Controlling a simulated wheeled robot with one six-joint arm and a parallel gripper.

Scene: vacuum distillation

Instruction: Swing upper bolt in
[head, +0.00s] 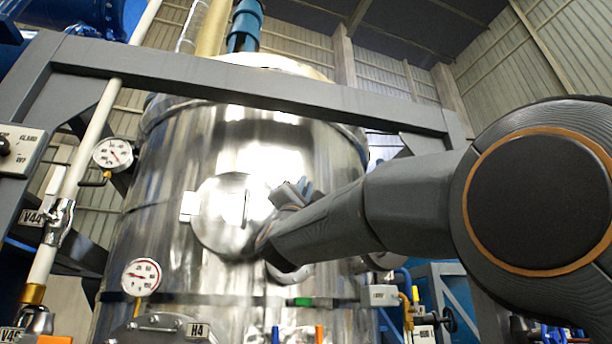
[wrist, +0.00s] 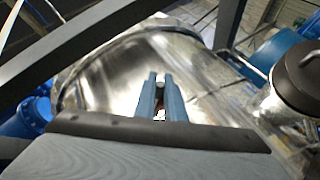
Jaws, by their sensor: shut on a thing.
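A round polished metal hatch cover (head: 228,215) sits on the front of a large shiny vessel (head: 160,215) in the head view. My gripper (head: 303,188) is at the right edge of this cover, with its blue fingers partly hidden behind my own wrist. In the wrist view my gripper (wrist: 160,80) has its two blue fingers close together. They are shut on a small pale metal piece, the upper bolt (wrist: 161,76), at their tips. Most of the bolt is hidden between the fingers.
Pressure gauges (head: 113,153) and valve pipes stand left of the vessel. A grey steel beam (head: 250,92) crosses above the cover. In the wrist view a dark-capped metal cylinder (wrist: 290,90) is at the right, and a dark beam (wrist: 80,50) crosses the upper left.

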